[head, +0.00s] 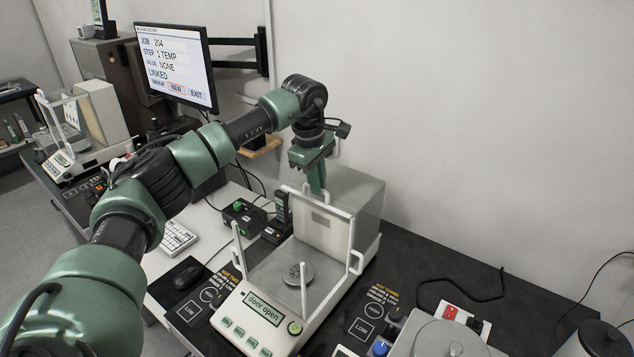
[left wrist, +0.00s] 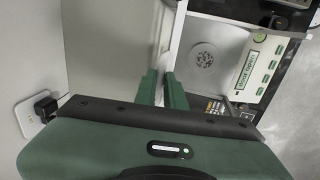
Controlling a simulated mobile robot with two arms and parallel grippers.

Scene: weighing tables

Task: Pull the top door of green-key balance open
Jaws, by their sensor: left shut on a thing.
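The green-key balance (head: 262,310) stands on the dark table, with green keys and a display reading "door open". White door handles stand around the clear chamber. My left gripper (head: 317,186) is above the back of the chamber, pointing down. It is shut on the top door handle (left wrist: 165,50), a white bar that runs between the fingers in the left wrist view. The clear top panel is hard to make out. My right gripper is not in view.
A monitor (head: 176,62) on a wall arm stands behind my left arm. Another balance (head: 75,130) is at the far left. A mouse (head: 188,272), a keyboard (head: 178,238) and a black box with a green button (head: 243,215) lie left of the balance. The wall is close behind.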

